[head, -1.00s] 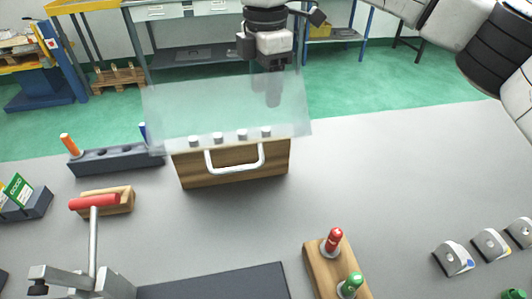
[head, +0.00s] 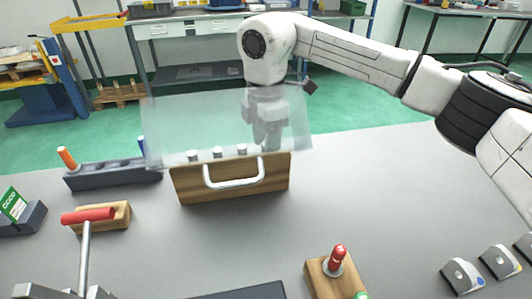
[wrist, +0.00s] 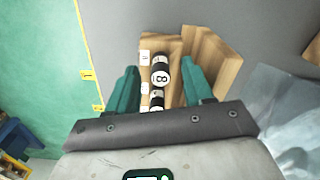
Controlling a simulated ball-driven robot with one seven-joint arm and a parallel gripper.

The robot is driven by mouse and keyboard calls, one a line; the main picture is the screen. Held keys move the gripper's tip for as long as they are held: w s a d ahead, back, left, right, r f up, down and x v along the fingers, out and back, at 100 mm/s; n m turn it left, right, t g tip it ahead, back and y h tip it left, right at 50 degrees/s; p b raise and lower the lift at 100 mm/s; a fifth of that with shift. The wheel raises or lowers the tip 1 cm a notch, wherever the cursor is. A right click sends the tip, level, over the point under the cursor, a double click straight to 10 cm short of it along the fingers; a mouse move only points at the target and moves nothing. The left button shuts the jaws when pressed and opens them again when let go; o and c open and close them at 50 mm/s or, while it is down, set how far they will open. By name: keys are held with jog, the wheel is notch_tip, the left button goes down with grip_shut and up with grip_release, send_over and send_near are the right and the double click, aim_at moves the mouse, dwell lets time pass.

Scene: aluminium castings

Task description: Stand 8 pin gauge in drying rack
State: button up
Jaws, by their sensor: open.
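The pin gauge marked 8 (wrist: 160,76) has a black and white round top and stands in the wooden gauge box (head: 230,184). My gripper (wrist: 160,68) is open, with one green finger on each side of that gauge and a gap to each. In the head view my gripper (head: 268,145) is behind the clear raised lid (head: 190,122), at the right end of the gauge row. Other grey gauge tops (head: 217,153) show to its left. A dark rack (head: 115,176) with holes stands left of the box; I cannot tell whether it is the drying rack.
An orange pin (head: 67,158) and a blue pin (head: 142,146) stand in the dark rack. The box has a white handle (head: 234,183) in front. A red-handled clamp (head: 88,216) and a wooden block with a red plug (head: 337,260) stand nearer. The middle bench is clear.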

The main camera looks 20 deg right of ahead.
jog(key=shift+f, duration=0.7)
grip_shut()
